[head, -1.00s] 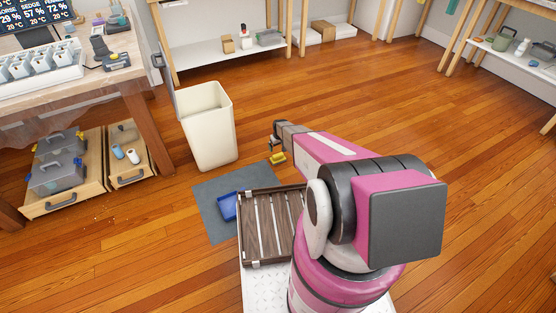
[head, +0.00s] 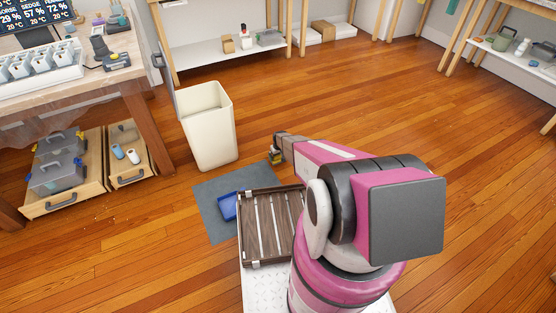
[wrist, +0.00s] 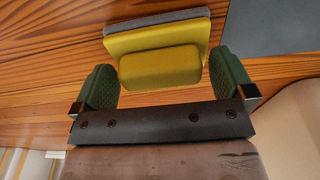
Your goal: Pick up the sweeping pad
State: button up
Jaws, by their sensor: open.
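The sweeping pad is a yellow block with a grey layer along its far side, and it shows in the wrist view (wrist: 158,55). My gripper (wrist: 160,82) is open, with one green-padded finger on each side of the pad's near yellow part. I see gaps between the fingers and the pad, so it is not clamped. In the head view my gripper (head: 276,160) is low over the floor beside the grey mat, and the pad there is mostly hidden by it.
A grey mat (head: 208,190) lies on the wooden floor with a blue dustpan (head: 228,207) on it. A cream bin (head: 208,125) stands just behind the mat. A slatted wooden tray (head: 270,228) sits on my base. The floor to the right is clear.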

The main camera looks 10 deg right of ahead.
jog(key=c, duration=0.8)
jog(key=shift+c, duration=0.2)
jog(key=shift+r, duration=0.15)
jog(key=shift+r, duration=0.55)
jog(key=r, duration=0.1)
jog(key=a+r, duration=0.1)
jog(key=r, duration=0.1)
jog(key=shift+r, duration=0.25)
jog(key=w+a+r, duration=0.1)
jog(key=a+r, duration=0.5)
jog(key=a, duration=0.4)
jog(key=shift+w+a, duration=0.25)
jog(key=shift+w, duration=0.05)
jog(key=shift+r, duration=0.1)
